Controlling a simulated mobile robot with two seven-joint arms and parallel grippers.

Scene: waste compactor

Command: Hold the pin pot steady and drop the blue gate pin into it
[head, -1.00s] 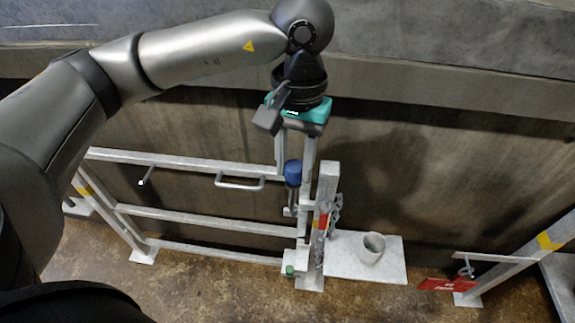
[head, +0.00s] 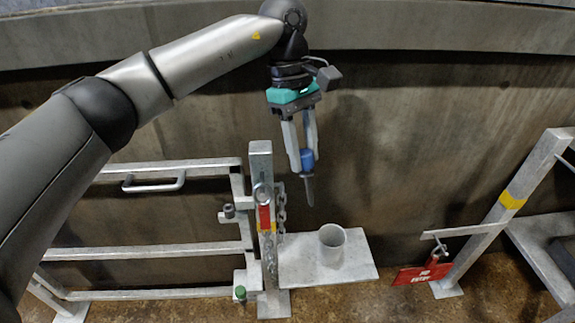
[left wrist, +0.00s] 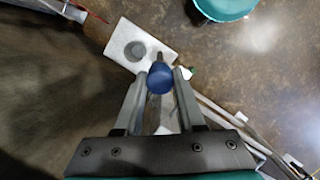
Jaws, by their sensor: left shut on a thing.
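My left gripper (head: 305,157) is shut on the blue gate pin (head: 307,160). The pin hangs with its blue head between the fingertips and its grey shank pointing down. It is above and a little left of the pin pot (head: 332,245), apart from it. The pin pot is a grey open cup standing upright on a pale shelf plate (head: 354,272). In the left wrist view the blue head (left wrist: 160,78) sits between the fingers, and the pot (left wrist: 135,50) shows beyond it, up and left. My right gripper is not in view.
A galvanised post (head: 262,190) with a chain and red band stands left of the shelf, beside a gate with a handle (head: 153,183). A red tag (head: 422,274) hangs on the right frame. A concrete wall (head: 420,150) stands behind.

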